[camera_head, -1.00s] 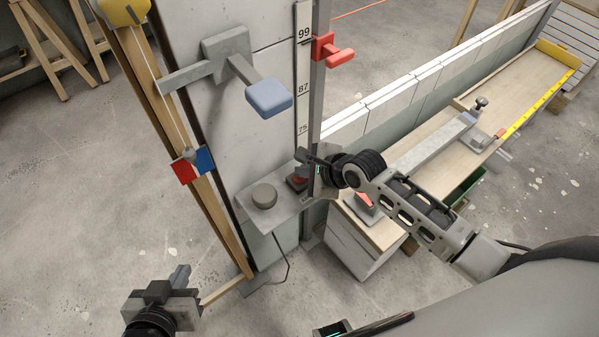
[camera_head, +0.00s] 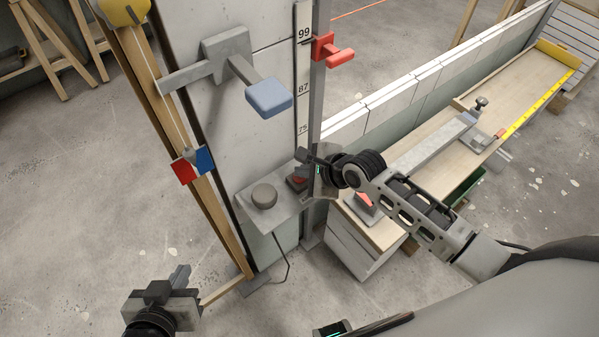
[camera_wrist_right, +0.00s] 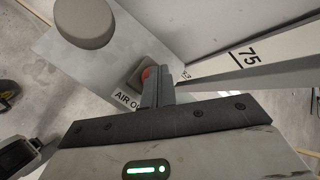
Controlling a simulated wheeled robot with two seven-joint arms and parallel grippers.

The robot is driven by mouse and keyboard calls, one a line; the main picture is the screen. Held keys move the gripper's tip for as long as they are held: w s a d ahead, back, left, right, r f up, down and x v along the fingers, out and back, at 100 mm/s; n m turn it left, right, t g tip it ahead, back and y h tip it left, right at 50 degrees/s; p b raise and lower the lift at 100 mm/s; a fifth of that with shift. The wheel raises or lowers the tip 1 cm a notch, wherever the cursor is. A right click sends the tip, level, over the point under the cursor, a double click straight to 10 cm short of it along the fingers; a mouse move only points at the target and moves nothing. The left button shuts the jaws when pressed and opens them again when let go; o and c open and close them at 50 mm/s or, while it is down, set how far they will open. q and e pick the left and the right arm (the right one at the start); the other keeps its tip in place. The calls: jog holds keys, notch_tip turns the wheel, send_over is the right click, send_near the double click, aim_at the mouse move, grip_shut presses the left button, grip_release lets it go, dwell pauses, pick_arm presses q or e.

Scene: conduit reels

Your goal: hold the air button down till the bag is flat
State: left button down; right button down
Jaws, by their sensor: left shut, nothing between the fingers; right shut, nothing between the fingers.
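The air button is a small red button (camera_wrist_right: 146,73) on a dark square base, partly hidden behind my fingers in the right wrist view. Beside it is a label starting "AIR O". In the head view the button (camera_head: 297,181) sits on a grey shelf plate (camera_head: 283,211) against the panel. My right gripper (camera_wrist_right: 160,86) is shut and empty, its fingertips over the button's edge; whether they press it I cannot tell. It also shows in the head view (camera_head: 308,157). My left gripper (camera_head: 180,275) is shut and empty, low at left, away from the plate. I cannot make out a bag.
A round grey knob (camera_head: 264,195) stands on the plate left of the button. Above are a blue pad (camera_head: 270,97) on an arm, a numbered scale (camera_head: 303,70) and a red pointer (camera_head: 335,52). A red-and-blue card (camera_head: 193,166) hangs by the wooden post.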

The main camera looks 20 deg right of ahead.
aim_at(304, 179)
jog(key=shift+r+p, duration=1)
jog(key=shift+p, duration=0.35)
notch_tip(304, 179, up, 3)
jog(key=p, duration=0.3)
jog(key=shift+r+p, duration=0.1)
jog(key=shift+p, duration=0.3)
jog(key=shift+r+p, duration=0.55)
jog(key=shift+r, duration=0.35)
jog(key=shift+s, duration=0.1)
